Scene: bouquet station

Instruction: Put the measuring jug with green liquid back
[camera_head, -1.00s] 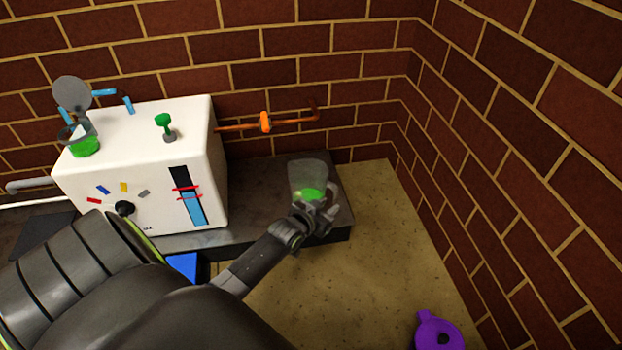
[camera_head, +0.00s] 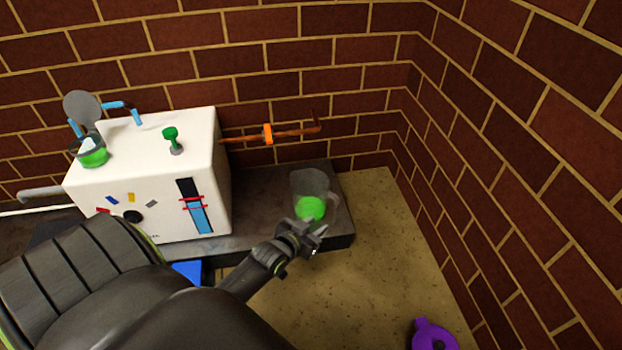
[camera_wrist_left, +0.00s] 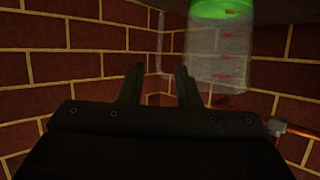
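The measuring jug (camera_head: 311,187) is clear, with green liquid at its bottom. It stands on the dark slab, right of the white machine. My left gripper (camera_head: 312,240) is just in front of and below the jug in the head view, apart from it as far as I can tell. In the left wrist view, the fingers (camera_wrist_left: 158,85) are spread with nothing between them. The jug (camera_wrist_left: 221,45) shows there above and right of the fingers, with red marks and green liquid. My right gripper is not in view.
The white machine (camera_head: 150,210) with a dial, a green valve (camera_head: 171,138) and a funnel with green liquid (camera_head: 92,155) stands left. An orange-handled pipe (camera_head: 268,134) runs along the brick wall. A purple object (camera_head: 432,335) lies at lower right. The floor right of the slab (camera_head: 342,228) is clear.

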